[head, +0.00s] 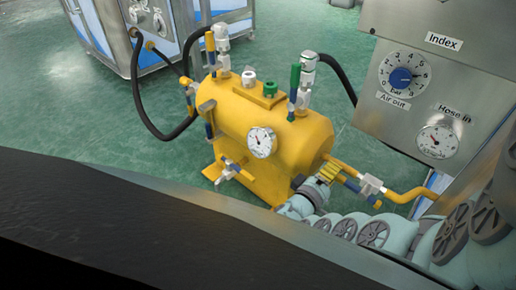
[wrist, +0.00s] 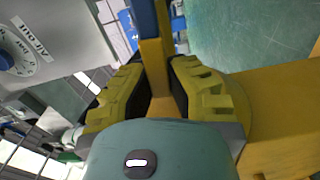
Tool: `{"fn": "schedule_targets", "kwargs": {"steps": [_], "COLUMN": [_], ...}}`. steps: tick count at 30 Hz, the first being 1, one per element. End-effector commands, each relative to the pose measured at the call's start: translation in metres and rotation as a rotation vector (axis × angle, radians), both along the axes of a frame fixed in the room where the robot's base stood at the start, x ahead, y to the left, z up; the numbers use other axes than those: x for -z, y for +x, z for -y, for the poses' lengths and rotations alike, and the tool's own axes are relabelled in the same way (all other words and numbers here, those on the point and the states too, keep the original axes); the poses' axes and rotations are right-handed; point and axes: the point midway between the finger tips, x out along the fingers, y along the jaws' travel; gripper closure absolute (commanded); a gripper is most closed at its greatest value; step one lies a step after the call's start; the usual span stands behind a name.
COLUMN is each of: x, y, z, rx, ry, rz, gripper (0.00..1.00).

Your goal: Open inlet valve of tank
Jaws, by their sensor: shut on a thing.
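The yellow tank (head: 285,135) stands upright on the green floor, with a round gauge on its front. A yellow pipe (head: 405,195) runs from its right end, with a pale valve body (head: 370,185) on it. My gripper (head: 328,172) is beside the tank's right end, at a blue and yellow valve handle (head: 350,182). In the wrist view my gripper's yellow fingers (wrist: 155,92) close around the handle's yellow part, and its blue part (wrist: 146,20) shows beyond them. The exact contact is partly hidden by the fingers.
A steel panel (head: 455,85) with a blue dial and gauge stands at right, close to the pipe. Other valves with blue handles (head: 230,168) and black hoses (head: 160,130) surround the tank. A steel cabinet (head: 120,35) is behind.

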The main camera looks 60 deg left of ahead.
Motion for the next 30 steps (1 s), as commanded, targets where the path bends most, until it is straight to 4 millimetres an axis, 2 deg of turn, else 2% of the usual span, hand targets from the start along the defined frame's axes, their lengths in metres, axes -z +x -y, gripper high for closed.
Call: {"fn": "schedule_targets", "kwargs": {"steps": [9, 23, 24, 30], "x": [0.0097, 0.0119, 0.0121, 0.0115], "y": [0.0003, 0.0004, 0.0004, 0.0005], "z": [0.0004, 0.0017, 0.0018, 0.0016], "rx": [-0.002, -0.001, -0.001, 0.001], "ry": [-0.096, -0.113, -0.113, -0.110], "rz": [0.025, 0.023, 0.023, 0.024], "gripper": [1.00, 1.00, 0.82, 0.62]}}
